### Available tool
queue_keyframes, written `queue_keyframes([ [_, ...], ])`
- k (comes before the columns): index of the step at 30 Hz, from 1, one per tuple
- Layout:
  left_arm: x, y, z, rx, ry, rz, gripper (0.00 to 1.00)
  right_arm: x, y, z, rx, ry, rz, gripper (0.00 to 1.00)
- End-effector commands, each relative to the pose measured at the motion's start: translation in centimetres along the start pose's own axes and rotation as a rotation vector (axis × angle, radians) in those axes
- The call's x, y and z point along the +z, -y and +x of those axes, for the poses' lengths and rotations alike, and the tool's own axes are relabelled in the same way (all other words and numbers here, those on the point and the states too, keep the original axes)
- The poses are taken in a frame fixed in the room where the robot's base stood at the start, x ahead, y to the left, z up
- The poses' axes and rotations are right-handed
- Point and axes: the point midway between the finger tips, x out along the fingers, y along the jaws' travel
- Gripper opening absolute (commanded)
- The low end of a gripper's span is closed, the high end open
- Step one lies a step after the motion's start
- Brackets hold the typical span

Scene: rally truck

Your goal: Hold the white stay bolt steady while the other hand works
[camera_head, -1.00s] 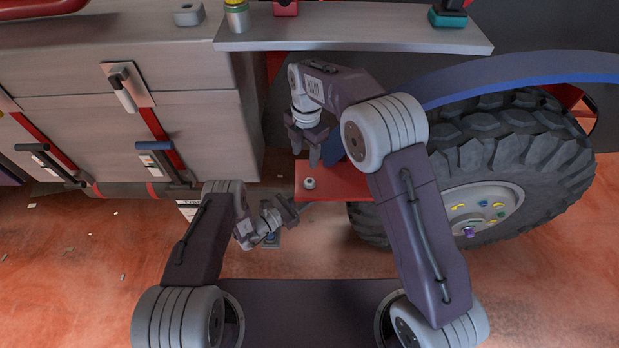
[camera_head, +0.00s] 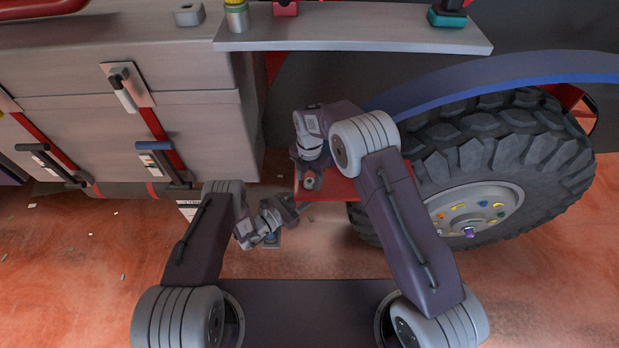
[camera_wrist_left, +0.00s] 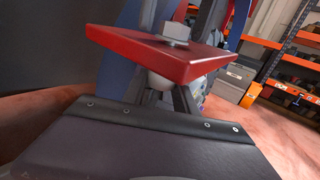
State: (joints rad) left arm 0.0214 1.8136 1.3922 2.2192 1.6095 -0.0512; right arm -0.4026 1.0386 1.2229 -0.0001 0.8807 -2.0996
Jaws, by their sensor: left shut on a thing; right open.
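A red plate (camera_head: 335,190) juts out beside the wheel and also shows in the left wrist view (camera_wrist_left: 120,43). A grey-white nut-like head (camera_head: 309,183) sits on its top face; the left wrist view shows it as a grey hex piece (camera_wrist_left: 175,32). Below the plate, a white rounded part of the stay bolt (camera_wrist_left: 158,82) shows at the fingers of my left gripper (camera_wrist_left: 167,100). My left gripper (camera_head: 291,209) is shut on it, at the plate's lower left edge. My right gripper (camera_head: 309,175) is open above the plate, around or just over the head; contact cannot be told.
A big wheel (camera_head: 480,140) with coloured nuts on its hub stands right of the plate. A grey shelf (camera_head: 350,35) with several items hangs above. Grey cabinets (camera_head: 190,120) with latches stand at left.

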Motion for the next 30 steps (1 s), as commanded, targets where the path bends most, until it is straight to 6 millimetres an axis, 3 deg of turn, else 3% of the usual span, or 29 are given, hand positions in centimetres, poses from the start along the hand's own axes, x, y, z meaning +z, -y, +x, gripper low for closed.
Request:
queue_keyframes([
  [7, 0.04, -0.04, 0.02, 0.001, 0.001, 0.001, 0.0, 0.02, -0.03, 0.12, 0.001, 0.001, 0.0, 0.49],
  [8, 0.04, -0.04, 0.02, 0.001, 0.001, 0.001, 0.0, 0.01, -0.03, 0.11, 0.001, 0.001, 0.0, 0.44],
  [12, 0.04, -0.04, 0.02, 0.001, 0.001, 0.001, 0.0, 0.01, -0.02, 0.1, 0.001, 0.0, 0.0, 0.05],
  [13, 0.04, -0.04, 0.02, 0.0, 0.001, 0.001, 0.0, 0.01, -0.02, 0.09, 0.001, 0.0, 0.0, 0.0],
  [23, 0.05, -0.04, 0.02, 0.001, 0.001, 0.001, 0.0, 0.01, -0.02, 0.07, 0.001, 0.0, 0.038, 0.0],
  [30, 0.05, -0.04, 0.02, 0.001, 0.001, 0.001, 0.0, 0.01, -0.03, 0.05, 0.001, 0.0, 0.184, 0.0],
])
